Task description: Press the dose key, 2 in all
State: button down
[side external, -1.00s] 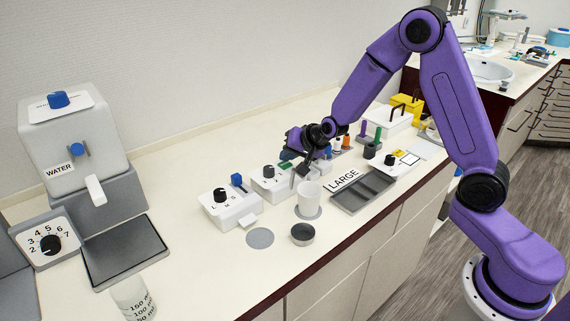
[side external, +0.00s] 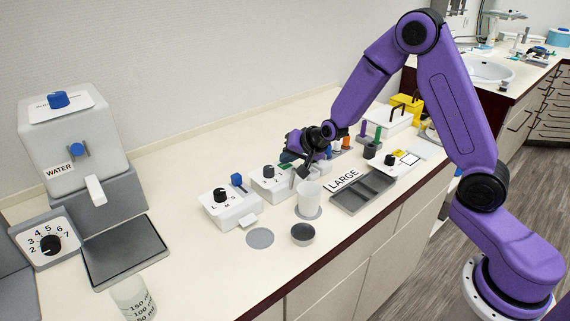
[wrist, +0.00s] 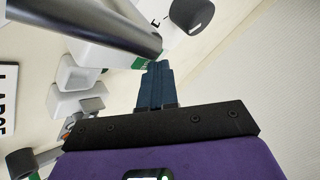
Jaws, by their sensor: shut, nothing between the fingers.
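The middle dispenser (side external: 268,184) is a white box with a black knob and a green key (side external: 285,166) at its back. My gripper (side external: 288,158) is shut and empty, its blue fingertips pointing down just over that green key. In the wrist view, the fingertips (wrist: 155,72) lie beside a green patch (wrist: 140,62) on a white body and partly hide it. I cannot tell whether they touch the key. A white cup (side external: 310,193) stands upright on a grey disc in front of this dispenser. Its contents are hidden.
A similar dispenser (side external: 228,210) with a blue key stands to the left, with an empty grey disc (side external: 260,238) before it. A dark round cap (side external: 303,234) and a grey tray (side external: 362,193) beside the LARGE label lie near the front edge. A water machine (side external: 75,140) stands far left.

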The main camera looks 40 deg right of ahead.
aim_at(288, 165)
dwell(0.4)
jog(key=shift+r, duration=0.75)
jog(key=shift+r, duration=0.15)
jog(key=shift+r, duration=2.4)
dwell(0.6)
notch_tip(288, 165, up, 4)
jog(key=shift+f, duration=0.1)
dwell(0.4)
jog(key=shift+f, duration=4.45)
